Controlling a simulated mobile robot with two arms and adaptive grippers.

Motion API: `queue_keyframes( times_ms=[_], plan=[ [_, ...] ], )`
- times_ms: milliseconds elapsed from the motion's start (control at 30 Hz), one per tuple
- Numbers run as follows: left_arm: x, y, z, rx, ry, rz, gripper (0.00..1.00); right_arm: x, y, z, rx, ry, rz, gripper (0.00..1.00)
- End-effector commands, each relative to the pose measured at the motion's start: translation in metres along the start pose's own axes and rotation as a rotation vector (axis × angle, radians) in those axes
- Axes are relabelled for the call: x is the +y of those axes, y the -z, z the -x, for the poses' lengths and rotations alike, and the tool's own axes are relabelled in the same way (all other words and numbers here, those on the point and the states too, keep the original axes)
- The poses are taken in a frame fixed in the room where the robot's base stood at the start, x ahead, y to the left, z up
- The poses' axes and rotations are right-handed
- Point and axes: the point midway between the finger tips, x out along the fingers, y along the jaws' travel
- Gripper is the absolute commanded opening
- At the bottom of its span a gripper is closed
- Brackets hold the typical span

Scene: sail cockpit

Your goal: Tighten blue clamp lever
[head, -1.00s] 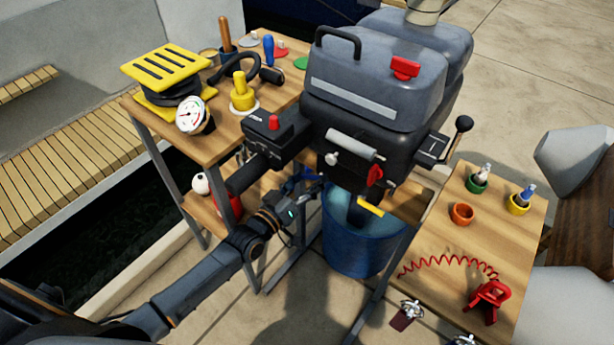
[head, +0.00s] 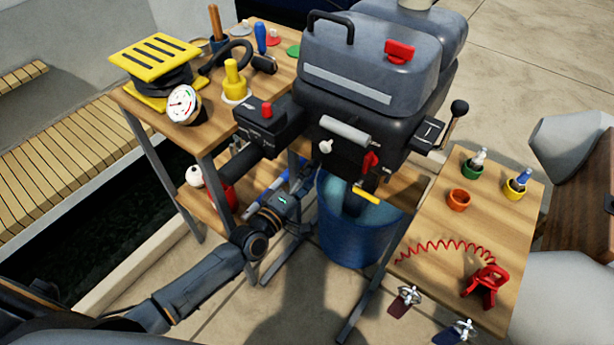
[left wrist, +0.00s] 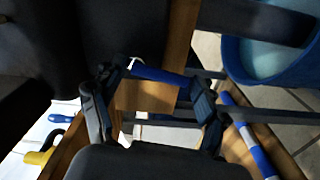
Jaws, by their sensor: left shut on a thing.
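The blue clamp lever (left wrist: 160,74) shows in the left wrist view as a short blue bar below the dark motor body. My left gripper (left wrist: 160,84) has one finger at each end of this bar and is shut on it, with its fingers far apart. In the head view my left gripper (head: 294,190) is under the grey outboard motor (head: 370,75), left of the blue bucket. The motor and the gripper mostly hide the lever there. My right gripper is in neither current view.
A blue bucket (head: 357,238) stands close right of my gripper. A tool table (head: 205,130) is at the left, with a lower shelf (head: 203,210). A side table (head: 435,270) at the right holds small cups and a red coiled cord. Metal legs stand near my arm.

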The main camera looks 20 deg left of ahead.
Motion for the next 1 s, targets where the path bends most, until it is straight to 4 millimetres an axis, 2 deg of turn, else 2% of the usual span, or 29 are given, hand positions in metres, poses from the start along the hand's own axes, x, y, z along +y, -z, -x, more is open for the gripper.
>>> queue_keyframes(
  times_ms=[400,933,967,1000],
  plan=[
    [0.001,-0.004,0.0,0.002,-0.002,0.174,0.42,0.0,0.004,0.012,0.002,0.001,-0.001,0.0],
    [0.001,-0.005,0.0,0.002,-0.001,0.195,0.42,0.001,0.009,0.015,0.01,-0.001,-0.001,0.0],
    [0.001,-0.005,0.0,0.002,-0.002,0.195,0.8,0.001,0.009,0.015,0.01,-0.001,-0.001,0.0],
    [0.001,-0.005,0.0,0.002,-0.002,0.195,0.88,0.001,0.009,0.015,0.01,-0.001,-0.001,0.0]
  ],
)
